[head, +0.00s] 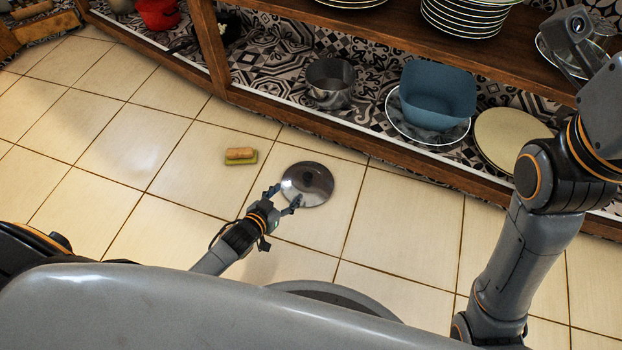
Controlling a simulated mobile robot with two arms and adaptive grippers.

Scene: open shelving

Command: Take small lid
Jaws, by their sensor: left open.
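A small round lid (308,183), shiny metal or glass with a dark knob in its middle, is low over or on the floor tiles in front of the shelving. I cannot tell whether it touches the floor. My left gripper (282,198) is at the lid's lower left edge, its bluish fingers open and spread along that rim. I cannot tell whether they touch it. My right arm rises along the right side of the picture, and its fingers cannot be made out.
A sponge with a tan block (240,155) lies on the floor left of the lid. The lower shelf holds a metal pot (330,83), a blue bowl (437,92) on a white plate and a beige plate (512,140). Stacked plates (465,15) stand above. The left floor is clear.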

